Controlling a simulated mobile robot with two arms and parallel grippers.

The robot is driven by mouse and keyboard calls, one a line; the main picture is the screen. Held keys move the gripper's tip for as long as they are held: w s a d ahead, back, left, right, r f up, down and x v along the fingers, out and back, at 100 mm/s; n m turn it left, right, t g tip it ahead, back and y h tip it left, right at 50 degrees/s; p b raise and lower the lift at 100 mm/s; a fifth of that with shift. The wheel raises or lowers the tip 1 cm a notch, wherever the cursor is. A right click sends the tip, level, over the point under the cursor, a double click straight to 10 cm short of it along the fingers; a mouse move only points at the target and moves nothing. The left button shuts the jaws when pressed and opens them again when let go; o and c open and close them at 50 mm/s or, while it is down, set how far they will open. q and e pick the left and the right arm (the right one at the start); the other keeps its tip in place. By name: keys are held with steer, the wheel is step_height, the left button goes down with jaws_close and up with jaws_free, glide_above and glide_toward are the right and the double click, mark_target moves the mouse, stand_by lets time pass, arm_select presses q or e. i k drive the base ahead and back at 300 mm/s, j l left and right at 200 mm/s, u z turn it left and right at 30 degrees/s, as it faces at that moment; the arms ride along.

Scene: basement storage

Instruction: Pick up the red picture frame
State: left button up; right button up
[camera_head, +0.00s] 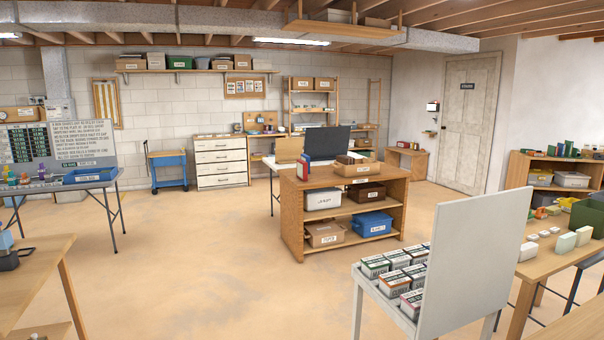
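I cannot make out a red picture frame for certain. A small red upright thing (300,171) stands at the left end of the wooden shelf unit's top, beside a blue one; it is too small to tell what it is. A light wooden frame (95,103) hangs on the back wall at the left; it is not red. Neither of my grippers is in view.
The wooden shelf unit (291,221) stands mid-room, with bins on its shelves. A white stand with a tall panel (470,262) holds boxes at the front right. Tables stand at left and right. The sandy floor (200,270) at the centre left is clear.

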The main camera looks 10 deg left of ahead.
mark_target(302, 165)
steer(key=i+j+u, duration=0.15)
steer(key=i+u, duration=0.25)
steer(key=i, duration=0.55)
steer(key=i+l+u, duration=0.1)
steer(key=i+u, duration=0.3)
steer(key=i, duration=0.5)
steer(key=i+z, duration=0.1)
steer(key=i, duration=0.95)
steer(key=i+j+z, duration=0.1)
steer(key=i, duration=0.95)
steer(key=i+l+z, duration=0.1)
steer(key=i+z, duration=0.5)
steer(key=z, duration=0.2)
steer(key=i+z, duration=0.35)
steer(key=i+j+z, duration=0.2)
steer(key=z, duration=0.2)
steer(key=i+z, duration=0.45)
steer(key=i, duration=0.45)
